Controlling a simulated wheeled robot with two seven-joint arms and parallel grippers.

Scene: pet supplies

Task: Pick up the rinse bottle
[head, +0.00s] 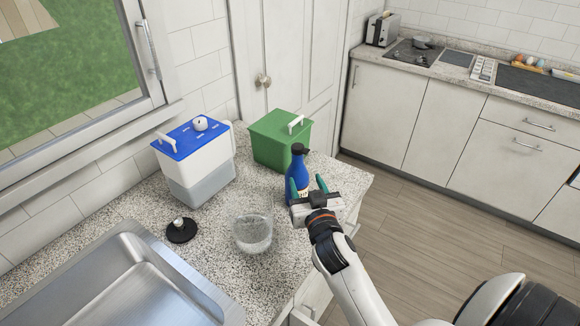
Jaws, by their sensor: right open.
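The rinse bottle (299,168) is blue with a black spray top and stands upright on the speckled counter. My right gripper (307,187) is at its near side, with one green-tipped finger on each side of the bottle's lower body. The jaws are open, and I cannot tell whether either finger touches the bottle. The gripper body hides the lower front of the bottle. My left gripper is not in view.
A green lidded box (270,142) stands just behind the bottle. A white container with a blue lid (195,165), a clear glass bowl (252,233) and a black round piece (181,231) are to the left. A metal sink (145,285) is at the front left.

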